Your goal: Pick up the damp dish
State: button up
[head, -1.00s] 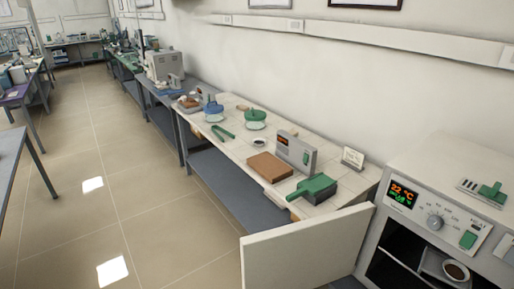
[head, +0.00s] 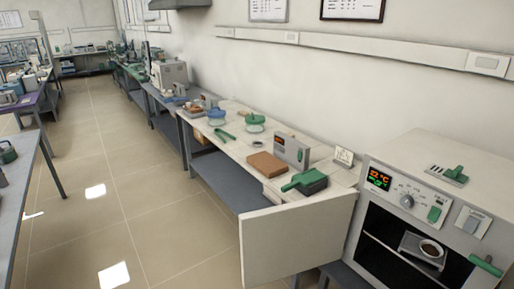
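A small white dish (head: 431,249) with dark brown contents sits on a grey tray or plate (head: 411,241) inside the open furnace (head: 389,235) at the right. Whether this is the damp dish, I cannot tell; no wetness can be made out at this size. My gripper is not in view, so its opening and its place relative to the dish do not show.
The furnace door (head: 298,243) stands open, projecting left in front of the bench end. The tiled bench (head: 235,157) carries green tongs (head: 226,136), a brown block (head: 267,165), a grey instrument (head: 292,151) and a green-handled scoop (head: 304,182). The floor aisle at left is clear.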

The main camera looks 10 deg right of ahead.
aim_at(256, 143)
jog(key=u, duration=0.5)
jog(key=i, duration=0.75)
jog(key=u, duration=0.9)
jog(key=i, duration=1.55)
jog(key=z, duration=0.45)
jog(key=i, duration=1.2)
jog(key=z, duration=0.5)
